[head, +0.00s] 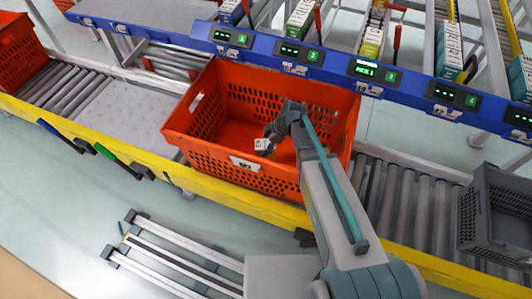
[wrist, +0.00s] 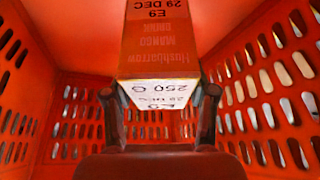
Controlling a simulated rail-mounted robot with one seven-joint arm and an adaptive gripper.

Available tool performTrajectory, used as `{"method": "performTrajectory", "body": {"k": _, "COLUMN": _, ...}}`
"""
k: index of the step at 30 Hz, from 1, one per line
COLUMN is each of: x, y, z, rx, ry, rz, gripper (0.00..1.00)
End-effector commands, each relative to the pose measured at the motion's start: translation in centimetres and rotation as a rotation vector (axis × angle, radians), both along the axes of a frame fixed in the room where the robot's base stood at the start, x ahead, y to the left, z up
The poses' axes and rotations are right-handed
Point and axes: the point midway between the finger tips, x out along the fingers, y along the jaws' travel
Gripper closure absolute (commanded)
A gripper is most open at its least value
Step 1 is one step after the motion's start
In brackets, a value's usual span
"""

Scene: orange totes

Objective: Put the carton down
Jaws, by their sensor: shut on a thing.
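My gripper (head: 268,138) reaches down into the orange tote (head: 178,121) on the roller conveyor. In the wrist view, my gripper (wrist: 160,100) has a finger on each side of the carton (wrist: 160,45) and is shut on it. The carton is orange with a white lower face and printed text, including "MANGO". In the head view only a small pale part of the carton (head: 262,145) shows beside the gripper. The tote's perforated walls (wrist: 265,80) surround the carton in the wrist view. I cannot tell whether the carton touches the tote floor.
A blue rail (head: 310,56) with lit displays runs behind the tote, with lanes of cartons above it. A grey crate (head: 497,215) stands at the right on the rollers. Another orange tote (head: 18,50) is at far left. A yellow edge (head: 110,138) borders the conveyor.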

Motion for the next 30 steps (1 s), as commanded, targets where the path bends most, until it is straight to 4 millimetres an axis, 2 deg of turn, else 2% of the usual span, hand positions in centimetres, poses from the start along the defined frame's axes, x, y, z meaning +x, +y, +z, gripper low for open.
{"method": "performTrajectory", "body": {"k": 5, "x": 0.1, "y": 0.0, "z": -1.3, "rx": 0.001, "ry": -0.001, "rz": 0.000, "gripper": 0.85}}
{"method": "performTrajectory", "body": {"k": 12, "x": 0.0, "y": 0.0, "z": -4.1, "rx": 0.001, "ry": 0.000, "rz": -0.001, "gripper": 0.85}}
{"method": "performTrajectory", "body": {"k": 28, "x": 0.0, "y": 0.0, "z": -5.0, "rx": 0.000, "ry": -0.002, "rz": -0.001, "gripper": 0.85}}
{"method": "performTrajectory", "body": {"k": 29, "x": 0.0, "y": 0.0, "z": -4.9, "rx": 0.000, "ry": -0.002, "rz": -0.001, "gripper": 0.40}}
{"method": "performTrajectory", "body": {"k": 30, "x": 0.0, "y": 0.0, "z": -4.8, "rx": 0.000, "ry": -0.002, "rz": -0.001, "gripper": 0.33}}
